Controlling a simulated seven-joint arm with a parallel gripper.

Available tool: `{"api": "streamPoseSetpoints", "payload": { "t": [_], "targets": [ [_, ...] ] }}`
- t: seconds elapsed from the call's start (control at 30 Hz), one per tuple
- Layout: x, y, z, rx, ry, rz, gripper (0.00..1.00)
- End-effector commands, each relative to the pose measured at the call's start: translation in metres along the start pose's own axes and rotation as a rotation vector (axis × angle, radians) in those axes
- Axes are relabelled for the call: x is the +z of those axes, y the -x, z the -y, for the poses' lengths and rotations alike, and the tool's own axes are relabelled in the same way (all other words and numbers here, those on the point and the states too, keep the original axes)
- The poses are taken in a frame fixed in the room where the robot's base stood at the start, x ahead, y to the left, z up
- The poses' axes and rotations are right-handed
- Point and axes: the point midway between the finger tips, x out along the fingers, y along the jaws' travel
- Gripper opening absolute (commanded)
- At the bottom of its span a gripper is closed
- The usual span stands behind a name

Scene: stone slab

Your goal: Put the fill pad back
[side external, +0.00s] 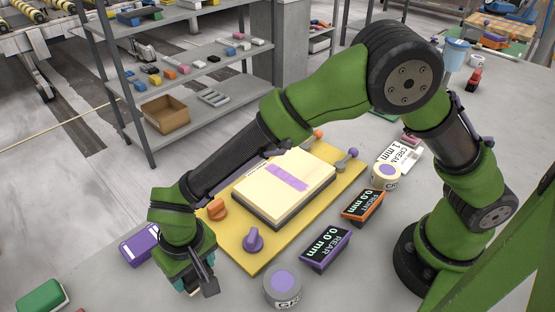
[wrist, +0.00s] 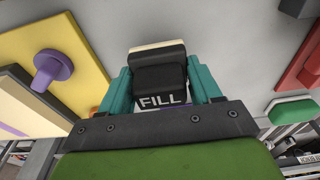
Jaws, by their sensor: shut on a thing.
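The fill pad (wrist: 160,76), a dark block marked FILL with a cream edge, is held between the teal fingers of my gripper (wrist: 161,84) in the wrist view. In the side view my gripper (side external: 196,279) is low over the grey slab, just beyond the near-left end of the yellow board (side external: 232,246). The pad is mostly hidden there, so I cannot tell whether it touches the slab. A cream block (side external: 285,180) with a purple stripe lies on the board. A purple knob (side external: 253,240) stands on the board; it also shows in the wrist view (wrist: 52,68).
A purple-and-white case (side external: 139,245) is beside my wrist, and a green block (side external: 42,297) lies at the lower left. REAR (side external: 325,249) and FRONT (side external: 363,207) displays, both reading 0.0 mm, and a GR-labelled tub (side external: 283,286) stand right of the board. Shelves (side external: 190,72) stand behind.

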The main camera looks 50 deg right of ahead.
Motion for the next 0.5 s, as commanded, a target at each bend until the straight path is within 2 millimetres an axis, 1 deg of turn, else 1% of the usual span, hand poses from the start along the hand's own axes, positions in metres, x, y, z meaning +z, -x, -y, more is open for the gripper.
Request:
{"api": "streamPoseSetpoints", "payload": {
  "t": [0.03, 0.1, 0.5],
  "targets": [
    [0.001, -0.007, 0.0, 0.001, 0.001, 0.001, 0.39],
    [0.002, -0.013, 0.0, 0.0, 0.001, 0.001, 0.39],
    [0.002, -0.018, 0.0, -0.001, 0.0, 0.0, 0.39]
  ]
}}
